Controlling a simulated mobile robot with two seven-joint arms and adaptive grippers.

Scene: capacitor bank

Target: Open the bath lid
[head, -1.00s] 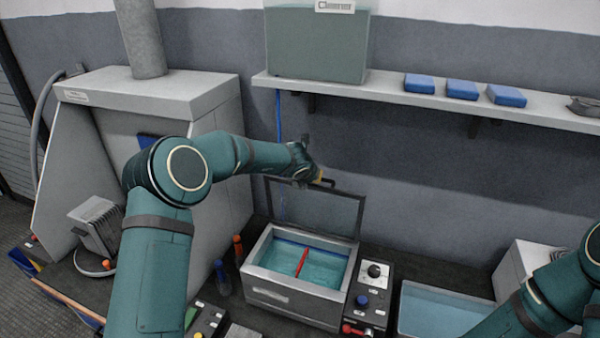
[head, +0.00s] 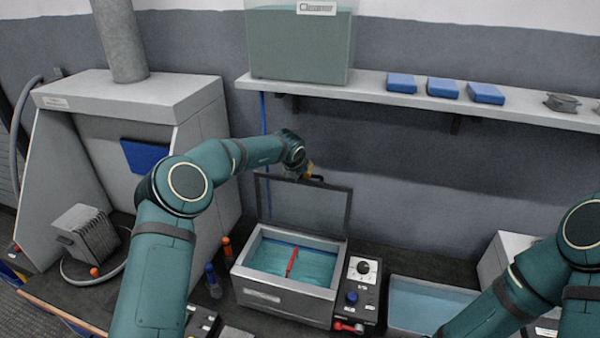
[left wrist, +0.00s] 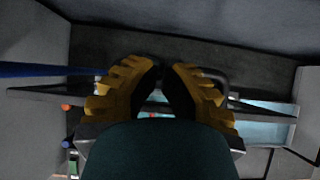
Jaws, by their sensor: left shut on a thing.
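The bath (head: 285,291) is a grey metal tank with blue-green liquid and a red bar inside. Its lid (head: 303,214), a dark-framed panel, stands raised, roughly upright, at the tank's back edge. My left gripper (head: 312,175) is at the lid's top edge, beside the dark handle (head: 318,179). In the left wrist view the yellow ribbed fingers (left wrist: 163,90) close in around the lid's edge, and the dark handle (left wrist: 215,75) shows behind them. The exact contact is partly hidden. My right arm shows at the right, but its gripper is outside the frame.
A control box (head: 357,292) with a knob stands right of the bath, then a second liquid tray (head: 430,302). A shelf (head: 400,98) with blue boxes and a large tank (head: 300,45) is above. Bottles (head: 212,281) stand left of the bath.

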